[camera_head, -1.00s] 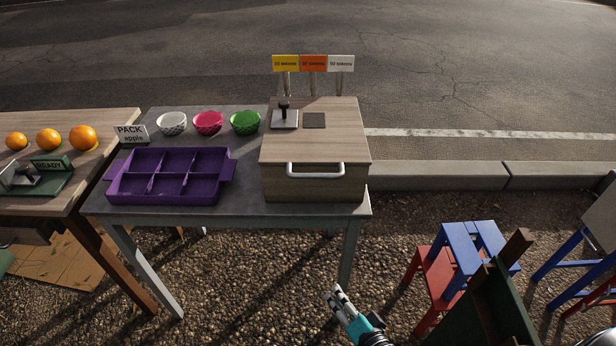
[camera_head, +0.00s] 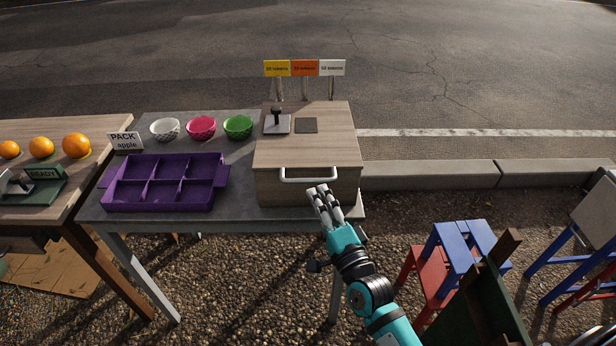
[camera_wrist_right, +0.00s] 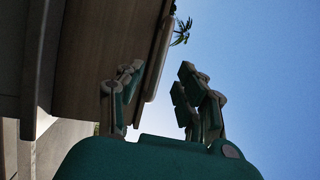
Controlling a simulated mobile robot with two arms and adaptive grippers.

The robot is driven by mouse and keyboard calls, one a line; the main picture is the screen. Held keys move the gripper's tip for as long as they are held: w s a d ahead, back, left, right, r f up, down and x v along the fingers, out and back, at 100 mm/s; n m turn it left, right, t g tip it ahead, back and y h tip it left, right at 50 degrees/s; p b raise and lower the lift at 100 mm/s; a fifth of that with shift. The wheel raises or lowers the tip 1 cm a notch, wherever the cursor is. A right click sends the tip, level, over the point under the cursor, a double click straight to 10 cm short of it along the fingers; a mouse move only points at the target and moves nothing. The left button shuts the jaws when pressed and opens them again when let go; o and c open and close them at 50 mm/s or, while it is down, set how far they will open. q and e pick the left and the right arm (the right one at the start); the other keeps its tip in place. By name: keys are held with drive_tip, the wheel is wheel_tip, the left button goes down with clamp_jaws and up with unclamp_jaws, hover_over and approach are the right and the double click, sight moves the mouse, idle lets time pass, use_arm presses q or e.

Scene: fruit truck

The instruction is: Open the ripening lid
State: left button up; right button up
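The ripening box is a wood-grain box with its lid (camera_head: 330,148) closed, on the right end of the grey table. A white bar handle (camera_head: 308,180) runs along the lid's front edge. My right gripper (camera_head: 319,192) is just in front of the box, near the handle's right half; the head view does not settle whether it touches. In the right wrist view my gripper (camera_wrist_right: 157,85) is open, its fingers spread with nothing seen clamped between them. The box (camera_wrist_right: 95,60) fills the left of that view. My left gripper is not in view.
On the lid lie a grey plate with a dark knob (camera_head: 277,123) and a dark square (camera_head: 306,125). A purple divided tray (camera_head: 224,175) and three bowls (camera_head: 201,127) stand to the left. Token signs (camera_head: 305,68) rise behind. A blue stool (camera_head: 462,245) stands at the right.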

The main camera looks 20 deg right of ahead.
sight(308, 179)
drive_tip(key=x, duration=0.6)
drive_tip(key=shift+w+p, duration=0.2)
drive_tip(key=shift+p, duration=0.1)
clamp_jaws()
